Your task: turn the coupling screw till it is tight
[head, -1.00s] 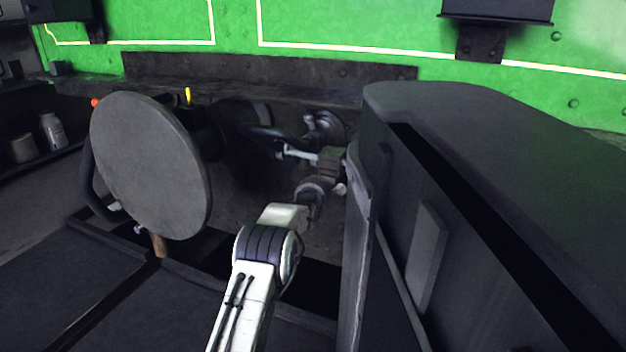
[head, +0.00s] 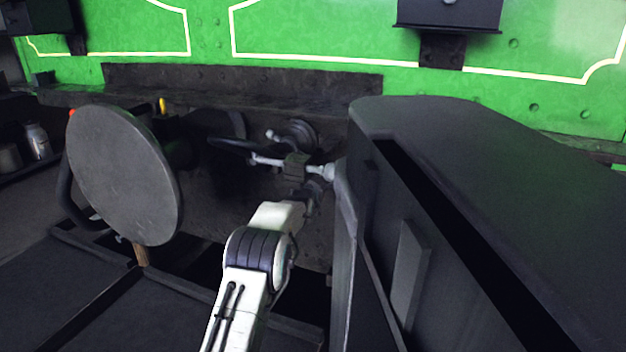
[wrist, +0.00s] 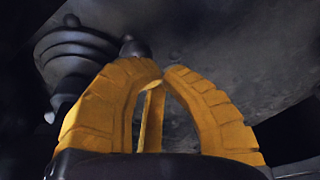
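The coupling screw (head: 268,160) hangs in front of the dark buffer beam, a pale rod with a dark block (head: 295,167) on it. A dark loop extends from its left end. My gripper (head: 314,190) is just below and right of the block; its fingers are hard to make out there. In the wrist view my gripper (wrist: 162,73) shows yellow fingers curved together, tips almost meeting, with nothing visible held between them. A dark ball-ended part (wrist: 134,48) stands just beyond the tips, seemingly apart from them. Whether it belongs to the screw I cannot tell.
A large round buffer (head: 123,175) stands at left. A big dark box-like body (head: 450,170) fills the right, close beside my gripper. The green tram wall (head: 300,40) rises behind. A stack of dark discs (wrist: 75,52) is at upper left in the wrist view.

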